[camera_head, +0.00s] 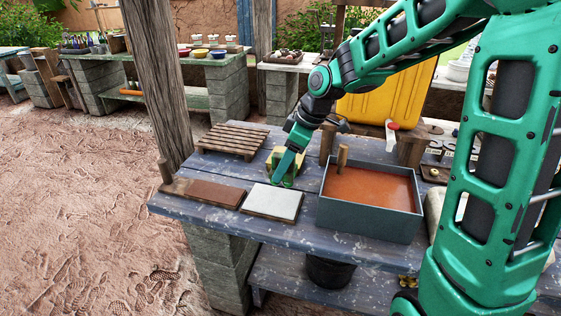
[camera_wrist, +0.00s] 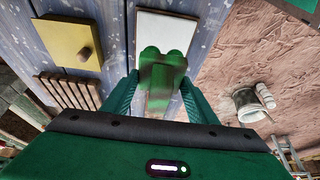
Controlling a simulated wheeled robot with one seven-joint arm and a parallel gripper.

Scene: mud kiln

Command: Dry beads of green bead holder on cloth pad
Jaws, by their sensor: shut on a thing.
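My gripper (camera_head: 286,170) is shut on the green bead holder (camera_wrist: 163,76), which sits between the two fingers in the wrist view. The holder's two rounded green ends point at the white cloth pad and overlap its near edge in that view. I cannot tell whether they touch it. In the head view the holder (camera_head: 289,182) hangs by the back edge of the pad and is partly covered by the gripper. The white cloth pad (camera_head: 272,203) lies flat on the blue table; it also shows in the wrist view (camera_wrist: 165,24).
A brown pad (camera_head: 215,193) lies left of the cloth pad. A grey box of orange-brown liquid (camera_head: 368,184) stands close on its right. A slatted wooden rack (camera_head: 233,141) lies behind. A yellow board with a knob (camera_wrist: 62,38) lies beside the gripper in the wrist view.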

